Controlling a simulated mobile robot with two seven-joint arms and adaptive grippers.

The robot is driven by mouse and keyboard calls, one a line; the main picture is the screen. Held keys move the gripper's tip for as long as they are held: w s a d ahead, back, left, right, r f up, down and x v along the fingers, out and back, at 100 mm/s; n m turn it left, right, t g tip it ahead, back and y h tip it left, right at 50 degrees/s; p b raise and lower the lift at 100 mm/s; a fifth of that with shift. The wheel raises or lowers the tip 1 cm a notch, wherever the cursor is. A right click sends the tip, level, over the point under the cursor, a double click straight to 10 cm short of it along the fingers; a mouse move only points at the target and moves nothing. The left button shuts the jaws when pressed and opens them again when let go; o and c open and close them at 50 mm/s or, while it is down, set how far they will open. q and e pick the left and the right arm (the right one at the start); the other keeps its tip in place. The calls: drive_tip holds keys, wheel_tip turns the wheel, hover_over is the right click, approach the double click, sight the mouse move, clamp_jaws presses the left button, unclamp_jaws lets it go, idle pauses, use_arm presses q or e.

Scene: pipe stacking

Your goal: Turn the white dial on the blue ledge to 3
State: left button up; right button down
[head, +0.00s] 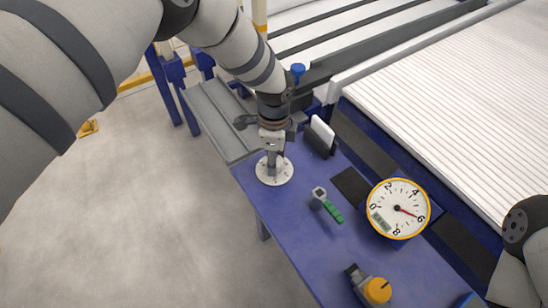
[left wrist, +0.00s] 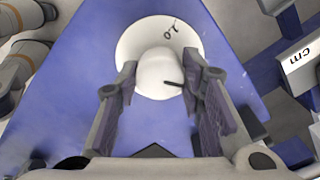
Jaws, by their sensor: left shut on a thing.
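The white dial (head: 263,175) is a round disc at the far left end of the blue ledge (head: 285,215). In the left wrist view the disc (left wrist: 133,42) carries a white knob (left wrist: 160,72) with a short black pointer line toward the right finger. A "2" and a "0" show near the disc's rim; its other markings are hidden or too small to read. My left gripper (head: 273,160) points down over the dial. In the left wrist view its two fingers (left wrist: 158,88) stand on either side of the knob, shut on it. My right gripper is out of view.
A yellow-rimmed gauge (head: 391,222) has its red needle near 6. A small green-handled part (head: 333,211) and a device with an orange knob (head: 377,290) are on the ledge. A black-and-white block (head: 321,136) stands right of my left gripper. A conveyor lies behind.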

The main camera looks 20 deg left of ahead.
use_arm(q)
drive_tip(key=m, duration=0.6)
drive_tip(key=shift+b, duration=0.35)
drive_tip(key=shift+m, duration=0.4)
drive_tip(key=o, duration=1.2)
drive_tip(key=shift+c, duration=0.2)
drive_tip(key=shift+r, duration=0.1)
wheel_tip(320, 180, up, 12)
